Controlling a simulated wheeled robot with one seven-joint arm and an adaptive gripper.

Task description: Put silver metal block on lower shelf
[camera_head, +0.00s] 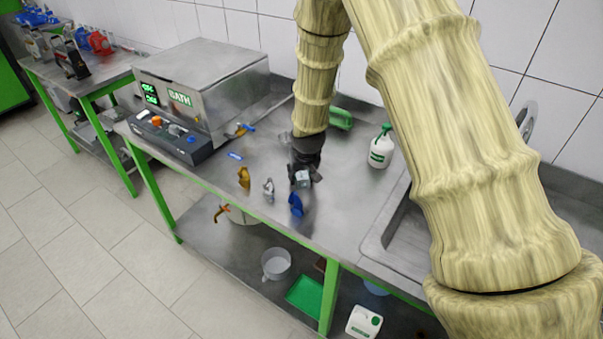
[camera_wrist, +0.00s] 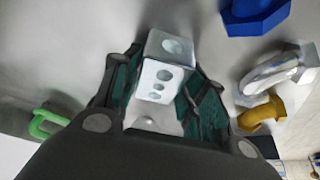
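The silver metal block (camera_wrist: 160,78), a small box with round holes in its face, is between the two fingers of my gripper (camera_wrist: 162,98) in the wrist view. The dark green finger pads lie against its sides. In the head view, my gripper (camera_head: 303,174) points down over the steel table, and the block (camera_head: 303,178) shows as a small pale piece at its tip. I cannot tell whether the block touches the tabletop. The lower shelf (camera_head: 225,265) is under this table, with open floor on its left part.
A blue part (camera_head: 296,204), a silver fitting (camera_head: 268,190) and a brass fitting (camera_head: 244,177) stand near the table's front edge. A white bottle (camera_head: 381,147) is right. The shelf holds a grey bucket (camera_head: 276,264), green tray (camera_head: 305,297) and white canister (camera_head: 364,322).

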